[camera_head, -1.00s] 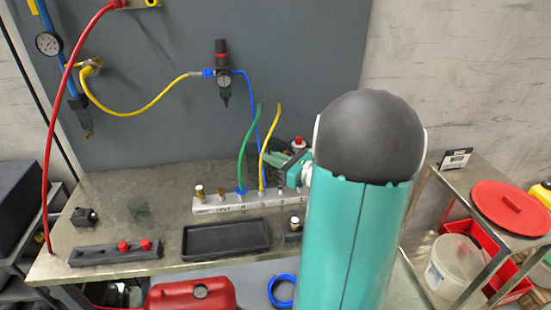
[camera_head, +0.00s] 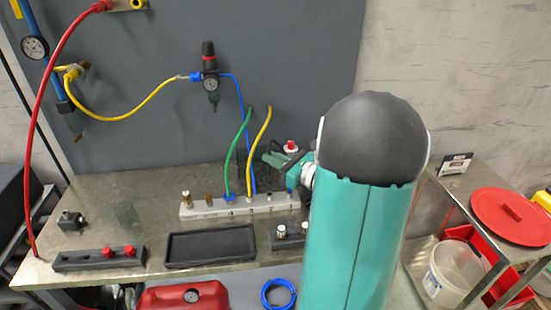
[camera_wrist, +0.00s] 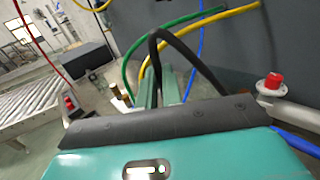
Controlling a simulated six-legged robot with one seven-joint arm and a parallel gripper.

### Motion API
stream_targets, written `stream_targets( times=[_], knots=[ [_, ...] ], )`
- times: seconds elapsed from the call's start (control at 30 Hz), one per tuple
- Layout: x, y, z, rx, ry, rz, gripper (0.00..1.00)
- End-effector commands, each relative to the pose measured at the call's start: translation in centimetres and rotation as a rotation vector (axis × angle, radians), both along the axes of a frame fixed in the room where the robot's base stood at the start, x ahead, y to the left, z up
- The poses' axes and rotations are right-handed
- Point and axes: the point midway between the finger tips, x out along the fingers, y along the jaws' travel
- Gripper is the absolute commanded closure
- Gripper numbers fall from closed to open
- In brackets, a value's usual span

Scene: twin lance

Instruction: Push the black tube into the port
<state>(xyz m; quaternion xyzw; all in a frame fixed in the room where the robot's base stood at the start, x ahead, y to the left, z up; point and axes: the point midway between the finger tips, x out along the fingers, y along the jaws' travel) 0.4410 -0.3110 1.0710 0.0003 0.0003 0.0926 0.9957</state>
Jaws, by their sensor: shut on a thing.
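My gripper (camera_head: 272,160) is above the right part of the grey port block (camera_head: 240,208), its fingers pointing left. In the wrist view my gripper (camera_wrist: 160,85) is shut on the black tube (camera_wrist: 190,55), which arches up from the fingers and bends down to the right. Its gripped end and tip are hidden by the fingers. In the head view the tube is hard to make out against the dark panel. The block carries brass fittings at left, then a green tube (camera_head: 238,150) and a yellow tube (camera_head: 259,150). A dark open port (camera_head: 269,197) shows right of the yellow tube.
A blue hose (camera_head: 246,120) runs down behind the green and yellow tubes. A black tray (camera_head: 211,246) and a dark bar with red knobs (camera_head: 100,258) lie in front of the block. A red-topped fitting (camera_wrist: 272,85) stands at right in the wrist view.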

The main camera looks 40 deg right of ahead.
Motion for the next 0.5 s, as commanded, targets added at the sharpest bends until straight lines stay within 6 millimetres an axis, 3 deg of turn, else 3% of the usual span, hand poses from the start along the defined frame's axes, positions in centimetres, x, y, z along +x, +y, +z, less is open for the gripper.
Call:
stream_targets(
  times=[0.23, 0.5],
  knots=[
    [0.1, 0.1, -0.6, 0.001, 0.001, 0.000, 1.00],
    [0.0, 0.1, -3.0, 0.003, 0.002, 0.000, 1.00]
  ],
)
